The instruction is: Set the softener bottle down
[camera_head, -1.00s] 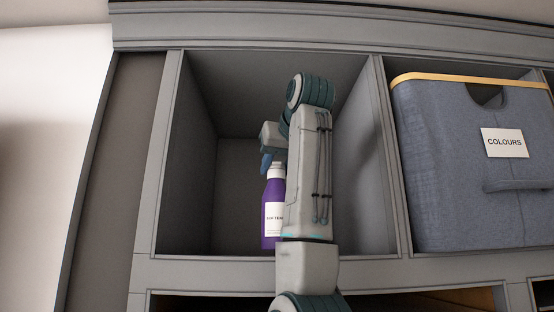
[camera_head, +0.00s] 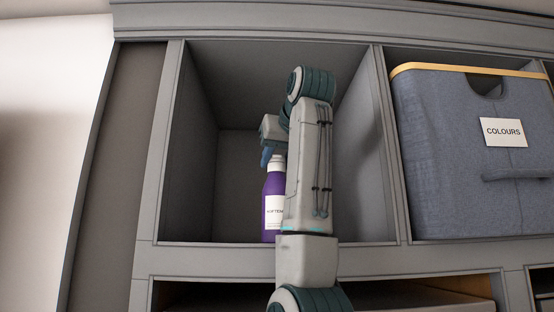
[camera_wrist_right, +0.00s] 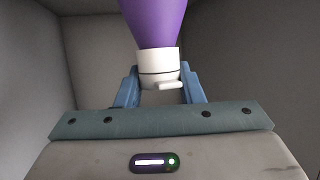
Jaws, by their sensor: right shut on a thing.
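The softener bottle (camera_head: 273,200) is purple with a white label and a white cap. It stands upright inside the left cubby in the head view, its right side hidden behind my right arm. Its base is at or very near the cubby floor; I cannot tell if it touches. My right gripper (camera_head: 268,156) is at the bottle's cap. In the right wrist view my blue fingers (camera_wrist_right: 158,90) are closed around the white cap (camera_wrist_right: 158,66), with the purple body (camera_wrist_right: 155,22) beyond. My left gripper is not in view.
The grey cubby (camera_head: 200,150) is otherwise empty, with free room left of the bottle. A divider (camera_head: 390,150) separates it from a blue fabric basket (camera_head: 440,170) labelled COLOURS. An open compartment (camera_head: 200,294) lies below.

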